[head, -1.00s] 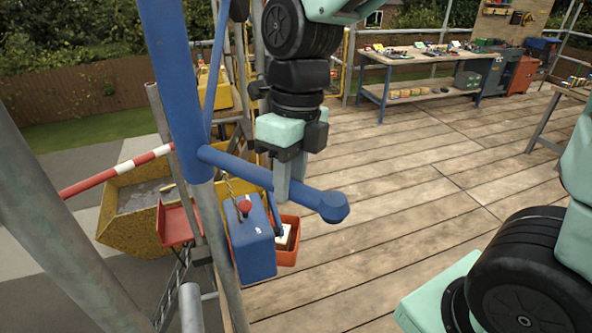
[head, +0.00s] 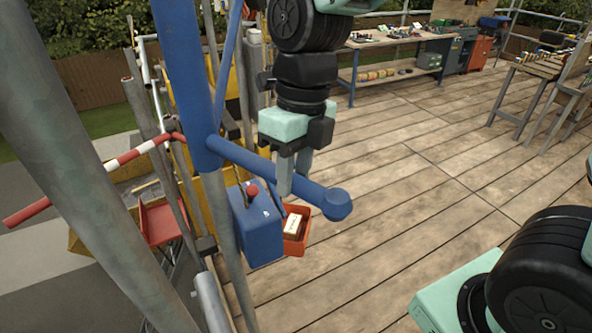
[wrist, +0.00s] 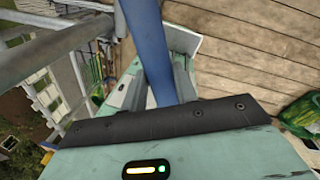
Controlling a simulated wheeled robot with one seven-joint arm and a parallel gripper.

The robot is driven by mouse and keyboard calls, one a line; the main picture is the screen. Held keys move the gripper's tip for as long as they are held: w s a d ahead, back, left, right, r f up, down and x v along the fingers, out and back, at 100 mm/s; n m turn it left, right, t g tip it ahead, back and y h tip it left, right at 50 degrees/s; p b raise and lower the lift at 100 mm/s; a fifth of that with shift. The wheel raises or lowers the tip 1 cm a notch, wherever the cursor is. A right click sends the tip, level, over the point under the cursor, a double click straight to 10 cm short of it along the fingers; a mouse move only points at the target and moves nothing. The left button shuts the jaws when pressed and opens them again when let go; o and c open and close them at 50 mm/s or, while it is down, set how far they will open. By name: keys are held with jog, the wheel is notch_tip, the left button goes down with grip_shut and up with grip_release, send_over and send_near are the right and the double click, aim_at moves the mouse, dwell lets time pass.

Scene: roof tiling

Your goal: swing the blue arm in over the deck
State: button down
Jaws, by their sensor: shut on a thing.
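The blue arm (head: 312,192) reaches from the blue upright sleeve (head: 184,85) on a grey pole toward the right and ends in a rounded knob. My gripper (head: 293,178) points down and is shut on the blue arm near its outer end. In the wrist view the blue arm (wrist: 147,50) runs between my two fingers (wrist: 160,85). A blue box with a red knob (head: 258,228) hangs beneath the arm, with an orange bin (head: 297,232) holding a pale block beside it. The deck (head: 385,240) is wooden planks, and the knob end shows over it.
A workbench with tools (head: 385,50) stands at the back, and a wooden trestle (head: 530,85) at the right. A grey scaffold pole (head: 75,170) crosses the left. A red-and-white bar (head: 90,177) lies beyond the edge. The middle deck is clear.

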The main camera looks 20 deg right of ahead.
jog(key=shift+a, duration=0.15)
jog(key=c, duration=1.1)
grip_release()
jog(key=shift+a, duration=0.15)
jog(key=shift+d+r, duration=0.2)
jog(key=shift+r, duration=0.35)
notch_tip(320, 180, up, 16)
jog(key=w+d+b, duration=0.1)
jog(key=d+b, duration=0.1)
jog(key=b, duration=0.2)
jog(key=shift+d, duration=0.1)
